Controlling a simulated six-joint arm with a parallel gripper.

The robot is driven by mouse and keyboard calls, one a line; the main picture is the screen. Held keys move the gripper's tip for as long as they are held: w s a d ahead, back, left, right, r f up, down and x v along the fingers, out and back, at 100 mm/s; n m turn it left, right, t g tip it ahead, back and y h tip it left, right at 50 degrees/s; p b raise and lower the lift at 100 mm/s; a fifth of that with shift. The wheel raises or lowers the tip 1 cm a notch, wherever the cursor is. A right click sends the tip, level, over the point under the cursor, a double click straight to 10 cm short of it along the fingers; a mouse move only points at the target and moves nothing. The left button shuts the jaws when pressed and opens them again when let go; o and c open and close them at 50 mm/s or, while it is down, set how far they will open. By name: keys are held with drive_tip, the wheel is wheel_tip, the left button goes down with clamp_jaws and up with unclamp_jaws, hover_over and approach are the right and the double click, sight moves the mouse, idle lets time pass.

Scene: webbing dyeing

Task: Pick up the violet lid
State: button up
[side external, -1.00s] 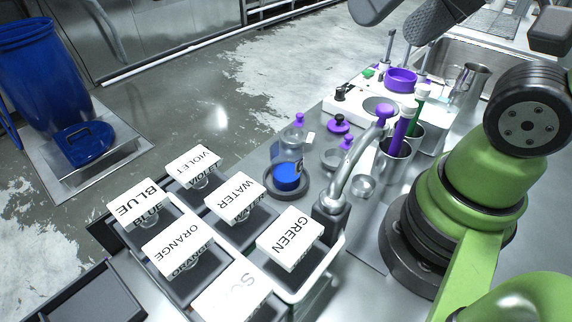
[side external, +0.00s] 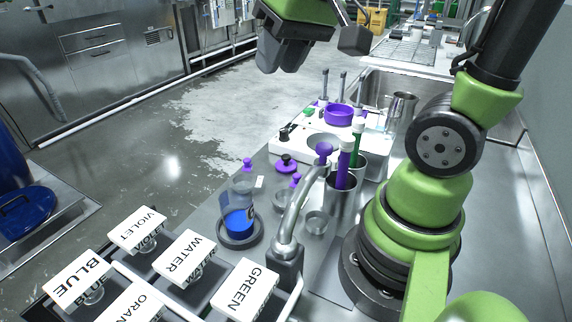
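A white card lettered VIOLET (side external: 138,229) tops a clear-knobbed lid on the dark rack at lower left, beside the WATER and BLUE ones. A separate violet disc with a black knob (side external: 287,163) lies on the counter behind the blue-filled jar. I cannot tell from the view which is the violet lid. My gripper (side external: 281,57) hangs high at the top of the picture, dark grey, well above and apart from both. Its fingertips are too unclear to show whether it is open; I see nothing held in it.
The jar with blue liquid (side external: 239,222) and a curved metal tap (side external: 298,205) stand near the rack. Steel cups hold violet and green tubes (side external: 346,165). A white device (side external: 303,147) with a violet ring (side external: 339,114) is behind. A sink lies at back right.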

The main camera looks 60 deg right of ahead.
drive_tip(key=w+d+f+g, duration=0.2)
drive_tip(key=w+d+f, duration=0.2)
drive_tip(key=w+d, duration=0.1)
drive_tip(key=g, duration=0.3)
hover_over(286, 156)
wheel_tip(286, 156, down, 14)
drive_tip(key=f, duration=0.4)
drive_tip(key=shift+s+d+f, duration=0.1)
drive_tip(key=shift+s+f, duration=0.1)
drive_tip(key=shift+f, duration=0.2)
drive_tip(key=shift+w+f, duration=0.2)
drive_tip(key=shift+f, duration=2.8)
drive_tip(key=c, duration=0.5)
